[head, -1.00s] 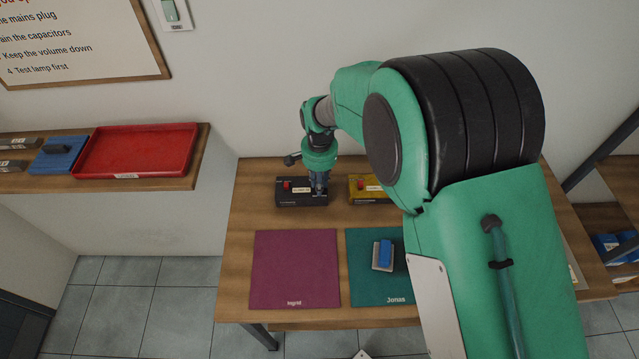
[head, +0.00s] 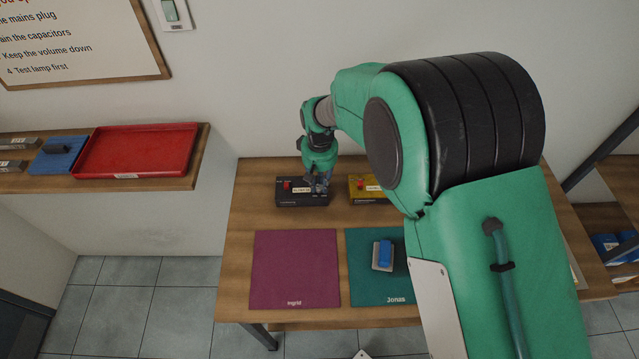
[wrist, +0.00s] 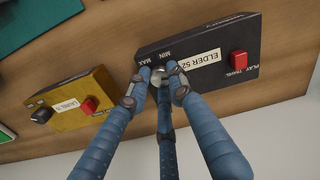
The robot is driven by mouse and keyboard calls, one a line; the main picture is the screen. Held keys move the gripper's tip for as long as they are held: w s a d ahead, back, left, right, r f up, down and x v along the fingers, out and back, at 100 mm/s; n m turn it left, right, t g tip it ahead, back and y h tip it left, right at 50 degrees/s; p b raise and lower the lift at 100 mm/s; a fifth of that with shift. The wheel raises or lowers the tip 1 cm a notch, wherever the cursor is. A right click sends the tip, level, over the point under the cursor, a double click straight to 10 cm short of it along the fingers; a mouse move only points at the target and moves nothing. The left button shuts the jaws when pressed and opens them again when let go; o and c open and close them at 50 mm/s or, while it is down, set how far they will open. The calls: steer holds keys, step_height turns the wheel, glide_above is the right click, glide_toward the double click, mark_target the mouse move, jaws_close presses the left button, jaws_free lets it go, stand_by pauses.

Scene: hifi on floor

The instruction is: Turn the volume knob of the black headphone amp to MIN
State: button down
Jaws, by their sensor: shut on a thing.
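The black headphone amp (head: 290,198) sits at the back of the wooden table. The wrist view shows it (wrist: 215,38) with a white label, a red switch marked PLAY and TRAVEL, and MIN and MAX marks. My gripper (head: 319,187) is over the amp's right end, pointing down. In the wrist view my gripper (wrist: 161,80) has its fingers shut around the volume knob (wrist: 161,72) beside the MIN and MAX marks. The fingers cover most of the knob, so I cannot tell where it points.
A yellow box (head: 365,190) stands just right of the amp; the wrist view shows its red switch and dark knob. A purple mat (head: 295,270) and a teal mat (head: 365,290) lie in front, the teal one bearing a blue-topped block (head: 383,254).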

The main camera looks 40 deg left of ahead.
mark_target(320, 186)
steer(key=n, duration=0.3)
steer(key=shift+n, duration=0.3)
steer(key=n, duration=0.4)
stand_by(0.3)
steer(key=c, duration=1.5)
jaws_free()
steer(key=shift+c, duration=0.2)
steer(key=shift+r, duration=0.15)
step_height(320, 186, up, 12)
